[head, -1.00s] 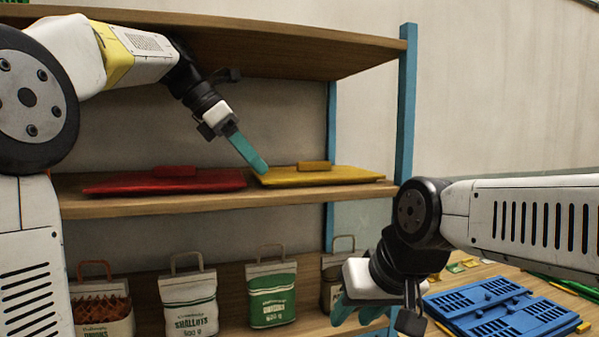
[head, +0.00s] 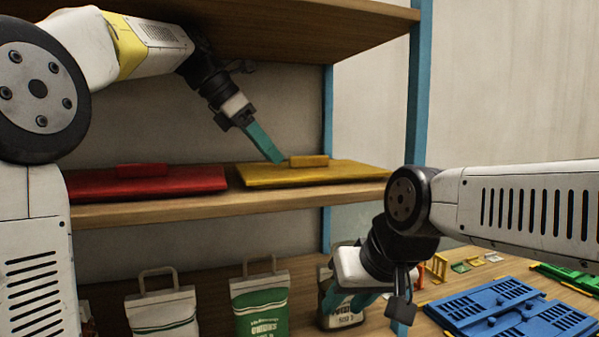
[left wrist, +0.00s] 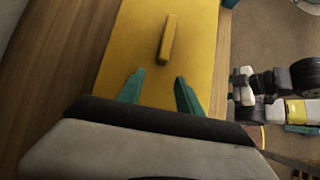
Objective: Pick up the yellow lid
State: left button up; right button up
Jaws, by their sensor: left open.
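The yellow lid (head: 345,174) lies flat on the middle shelf, with a raised bar handle (head: 308,161) on top. My left gripper (head: 279,160) is just left of the handle in the head view, its fingertips close to it. In the left wrist view the lid (left wrist: 200,62) lies below the open, empty fingers (left wrist: 157,84), and the handle (left wrist: 167,40) stands ahead of their tips, in line with the gap. I cannot tell whether the fingers touch the lid. My right gripper (head: 352,300) hangs low at the front right; its fingers are partly hidden.
A red lid (head: 150,184) lies left of the yellow lid on the middle shelf (head: 230,205). The upper shelf (head: 300,22) is above my left arm. Paper sacks (head: 262,305) stand on the lower shelf. Blue panels (head: 510,312) lie on a table at the right.

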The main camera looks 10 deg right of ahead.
aim_at(309, 166)
pick_arm(q)
jog(key=d, duration=0.2)
jog(key=w+d, duration=0.1)
jog(key=d, duration=0.4)
jog(key=shift+w+d+f, duration=0.1)
jog(key=shift+w+d, duration=0.1)
jog(key=shift+d, duration=0.1)
jog(key=shift+d+f, duration=0.15)
jog(key=shift+f, duration=0.2)
grip_shut()
